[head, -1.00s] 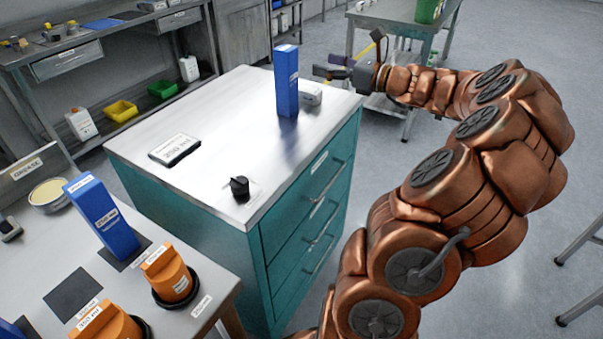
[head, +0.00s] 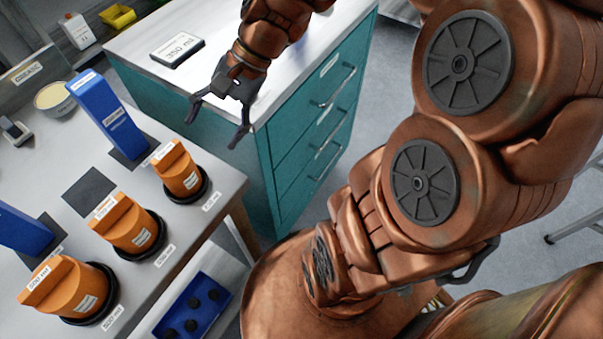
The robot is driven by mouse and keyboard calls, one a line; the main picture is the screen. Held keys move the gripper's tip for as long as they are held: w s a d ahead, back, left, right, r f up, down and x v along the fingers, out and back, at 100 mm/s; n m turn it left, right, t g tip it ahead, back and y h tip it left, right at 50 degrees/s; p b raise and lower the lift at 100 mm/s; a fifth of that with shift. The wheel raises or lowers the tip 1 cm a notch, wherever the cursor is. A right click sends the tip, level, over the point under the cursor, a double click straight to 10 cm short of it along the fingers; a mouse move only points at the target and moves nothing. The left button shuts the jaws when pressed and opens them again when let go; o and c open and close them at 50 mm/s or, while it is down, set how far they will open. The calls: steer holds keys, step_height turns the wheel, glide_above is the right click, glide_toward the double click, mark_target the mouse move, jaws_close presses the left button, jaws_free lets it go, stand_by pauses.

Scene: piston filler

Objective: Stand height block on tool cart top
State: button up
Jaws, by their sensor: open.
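The tool cart (head: 138,38) has a grey metal top and teal drawers, and stands beyond the work table. My gripper (head: 216,124) is open and empty, pointing down in front of the cart's near edge. A blue height block (head: 106,116) stands on a dark pad at the table's back corner, left of the gripper and apart from it. Another blue block (head: 22,230) is partly cut off at the left edge. The block that stood on the cart top earlier is not visible now; my arm covers part of that top.
On the table (head: 60,165) are several orange pieces in black bases, such as one (head: 180,172) near the gripper, an empty dark pad (head: 90,192) and a grease tin (head: 52,97). A blue tray (head: 193,304) sits lower down.

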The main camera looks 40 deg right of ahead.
steer(key=s+d+f+n+g+h, duration=0.1)
steer(key=s+f+n+h, duration=0.1)
steer(key=s, duration=0.3)
steer(key=s+d+f+n+g+h, duration=0.1)
steer(key=s+d+f+n+h, duration=0.1)
steer(key=s, duration=0.4)
steer(key=s+d+f+n+g+h, duration=0.1)
steer(key=s+d+f+n+h, duration=0.1)
steer(key=s+n, duration=0.4)
steer(key=shift+d+f+h, duration=0.15)
steer(key=shift+d+h, duration=0.1)
steer(key=shift+h, duration=0.65)
steer(key=shift+s, duration=0.1)
steer(key=s+p+v, duration=0.2)
steer(key=p+v, duration=1.1)
steer(key=shift+r+t, duration=0.3)
steer(key=shift+r, duration=0.3)
